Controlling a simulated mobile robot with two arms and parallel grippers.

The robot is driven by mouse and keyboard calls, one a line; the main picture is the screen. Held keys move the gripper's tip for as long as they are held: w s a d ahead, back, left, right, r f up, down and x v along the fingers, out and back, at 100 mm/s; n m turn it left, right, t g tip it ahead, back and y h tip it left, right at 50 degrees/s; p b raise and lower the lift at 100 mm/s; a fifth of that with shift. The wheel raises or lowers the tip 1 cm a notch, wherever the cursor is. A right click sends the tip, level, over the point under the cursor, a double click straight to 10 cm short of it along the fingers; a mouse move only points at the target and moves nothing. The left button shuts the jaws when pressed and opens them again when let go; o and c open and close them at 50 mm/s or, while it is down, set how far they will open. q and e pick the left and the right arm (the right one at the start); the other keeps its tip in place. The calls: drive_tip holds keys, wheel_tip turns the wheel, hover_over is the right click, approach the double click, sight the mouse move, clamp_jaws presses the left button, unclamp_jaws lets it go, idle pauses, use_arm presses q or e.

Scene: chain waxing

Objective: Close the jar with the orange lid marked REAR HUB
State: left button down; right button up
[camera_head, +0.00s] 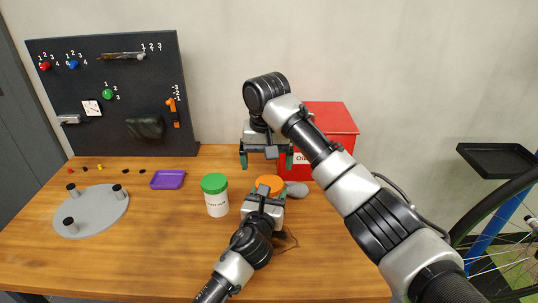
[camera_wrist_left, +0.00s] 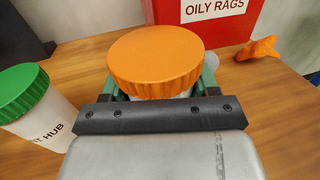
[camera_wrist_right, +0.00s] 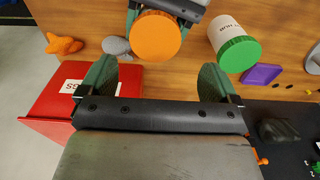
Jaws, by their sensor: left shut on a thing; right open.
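The white jar with the orange lid (camera_head: 269,183) stands on the bench, its body mostly hidden by my left gripper (camera_head: 266,194). That gripper is shut on the jar, a green finger on each side below the lid. In the left wrist view the orange lid (camera_wrist_left: 156,62) sits level on top; I cannot tell how tightly. No REAR HUB mark shows. My right gripper (camera_head: 266,164) is open and empty, pointing down above and behind the orange lid. In the right wrist view the lid (camera_wrist_right: 156,37) lies beyond the open fingers, apart from them.
A white jar with a green lid (camera_head: 215,192) stands just left. A red bin (camera_head: 331,135) marked OILY RAGS is close behind right. A grey lump (camera_head: 297,189) and an orange piece (camera_wrist_left: 258,49) lie near the bin. A purple tray (camera_head: 168,179) and a grey disc with pegs (camera_head: 98,222) are left.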

sight(269, 182)
drive_tip(key=n, duration=0.2)
drive_tip(key=r+n, duration=0.1)
drive_tip(key=n, duration=0.2)
drive_tip(key=shift+r, duration=0.2)
drive_tip(key=n, duration=0.2)
drive_tip(key=shift+r+n, duration=0.2)
drive_tip(key=shift+n, duration=0.2)
drive_tip(key=n, duration=0.5)
drive_tip(key=shift+d+r+n, duration=0.3)
drive_tip(key=shift+n, duration=0.1)
drive_tip(key=shift+f, duration=4.05)
drive_tip(key=c, duration=0.9)
drive_tip(key=shift+c, duration=0.2)
